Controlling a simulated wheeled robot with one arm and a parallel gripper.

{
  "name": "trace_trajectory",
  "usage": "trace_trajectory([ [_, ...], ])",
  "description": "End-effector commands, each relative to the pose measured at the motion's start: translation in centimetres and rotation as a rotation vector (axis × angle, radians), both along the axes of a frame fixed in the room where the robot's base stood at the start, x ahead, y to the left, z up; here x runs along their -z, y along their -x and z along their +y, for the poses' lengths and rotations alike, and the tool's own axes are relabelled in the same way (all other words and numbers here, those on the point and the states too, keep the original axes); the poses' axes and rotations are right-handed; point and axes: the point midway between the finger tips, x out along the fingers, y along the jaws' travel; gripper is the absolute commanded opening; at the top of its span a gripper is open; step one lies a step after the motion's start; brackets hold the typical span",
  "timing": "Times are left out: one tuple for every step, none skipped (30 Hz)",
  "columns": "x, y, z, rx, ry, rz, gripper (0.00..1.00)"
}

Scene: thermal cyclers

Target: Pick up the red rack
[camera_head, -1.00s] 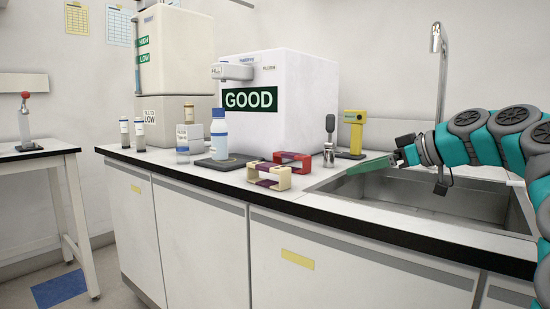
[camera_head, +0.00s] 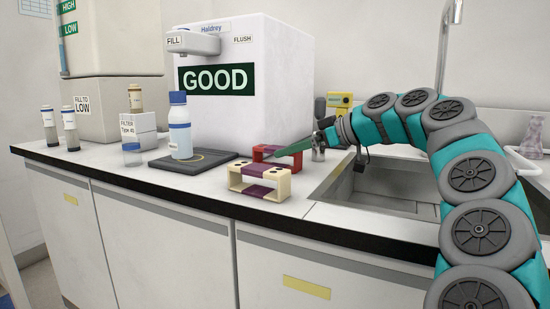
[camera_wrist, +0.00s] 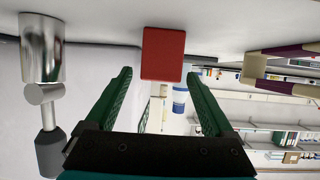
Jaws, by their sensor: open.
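The red rack (camera_head: 259,153) stands on the counter behind the cream rack and is partly hidden by it and by my green fingers. In the wrist view, one red end of the rack (camera_wrist: 162,54) lies in line with the gap between my fingers, around or just beyond the tips. My gripper (camera_head: 284,152) is open and low over the counter, at the right end of the red rack. Both fingers of my gripper (camera_wrist: 160,76) show in the wrist view, spread apart with nothing held. I cannot tell whether the tips flank the rack.
A cream and purple rack (camera_head: 259,184) stands in front, also at right in the wrist view (camera_wrist: 256,68). A bottle (camera_head: 180,130) stands on a dark pad to the left. The sink (camera_head: 385,185) is on the right. A metal cylinder (camera_wrist: 41,48) is close at left.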

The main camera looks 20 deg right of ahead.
Motion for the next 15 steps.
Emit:
trace_trajectory([
  [0.1, -0.2, 0.2, -0.001, 0.000, 0.001, 0.88],
  [0.2, -0.4, 0.3, -0.002, 0.000, 0.001, 0.88],
  [0.3, -0.7, 0.5, -0.001, -0.001, 0.002, 0.88],
  [0.4, -1.0, 0.7, -0.002, -0.001, 0.003, 0.88],
  [0.6, -1.3, 1.0, -0.002, -0.001, 0.003, 0.88],
  [0.7, -1.8, 1.2, -0.001, 0.000, 0.003, 0.88],
  [0.9, -2.1, 1.4, -0.001, -0.001, 0.002, 0.88],
  [1.1, -2.5, 1.7, 0.000, 0.000, 0.001, 0.88],
  [1.4, -3.0, 2.0, -0.001, 0.000, 0.003, 0.88],
  [1.6, -3.2, 2.3, -0.002, 0.000, 0.004, 0.88],
  [1.7, -3.5, 2.5, -0.003, 0.001, 0.003, 0.88],
  [1.9, -3.7, 2.6, -0.003, 0.001, 0.003, 0.88],
  [1.9, -3.8, 2.7, -0.003, 0.001, 0.003, 0.88],
  [1.9, -3.9, 2.7, -0.002, 0.001, 0.002, 0.88],
  [1.9, -3.9, 2.7, -0.001, 0.001, 0.002, 0.88],
])
